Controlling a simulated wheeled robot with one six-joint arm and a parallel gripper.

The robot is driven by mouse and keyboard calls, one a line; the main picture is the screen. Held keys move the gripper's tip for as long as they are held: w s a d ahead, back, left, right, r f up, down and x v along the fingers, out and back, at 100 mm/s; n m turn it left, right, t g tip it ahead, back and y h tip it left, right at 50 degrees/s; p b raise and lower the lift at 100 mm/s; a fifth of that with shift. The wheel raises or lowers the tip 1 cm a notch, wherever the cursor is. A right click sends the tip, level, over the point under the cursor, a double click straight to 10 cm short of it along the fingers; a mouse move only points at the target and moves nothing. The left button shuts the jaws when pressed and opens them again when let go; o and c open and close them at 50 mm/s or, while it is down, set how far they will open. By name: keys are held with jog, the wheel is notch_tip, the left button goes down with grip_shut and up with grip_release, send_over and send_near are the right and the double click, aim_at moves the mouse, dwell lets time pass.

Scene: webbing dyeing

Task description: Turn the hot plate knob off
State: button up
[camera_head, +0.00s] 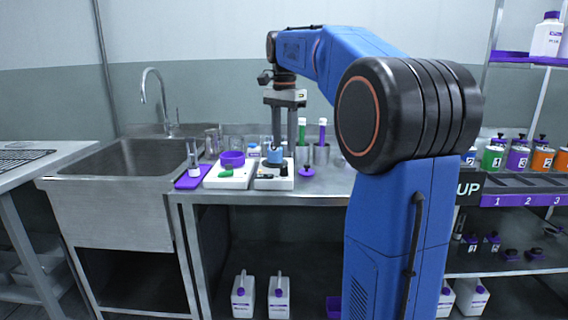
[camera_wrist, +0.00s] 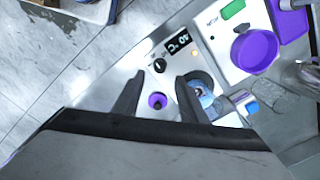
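The hot plate (camera_head: 262,184) is a white box on the steel counter, with a blue-filled vessel (camera_head: 273,155) on top. In the wrist view its panel has a lit display (camera_wrist: 178,42) that seems to read 40 °C, a small orange light (camera_wrist: 194,53) and a black knob (camera_wrist: 159,66) with a pale mark. The knob also shows small in the head view (camera_head: 284,171). My gripper (camera_head: 284,143) points down above the hot plate. In the wrist view my gripper (camera_wrist: 161,80) is open and empty, its fingertips either side of and apart from the knob.
A white scale (camera_head: 229,181) with a purple bowl (camera_head: 232,159) stands left of the hot plate. A small purple-based item (camera_head: 307,172) stands close on its right. Glassware and a metal cup (camera_head: 320,154) stand nearby. The sink (camera_head: 140,158) is farther left.

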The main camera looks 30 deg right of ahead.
aim_at(284, 166)
notch_tip(284, 166, down, 8)
jog(key=shift+r, duration=0.25)
grip_shut()
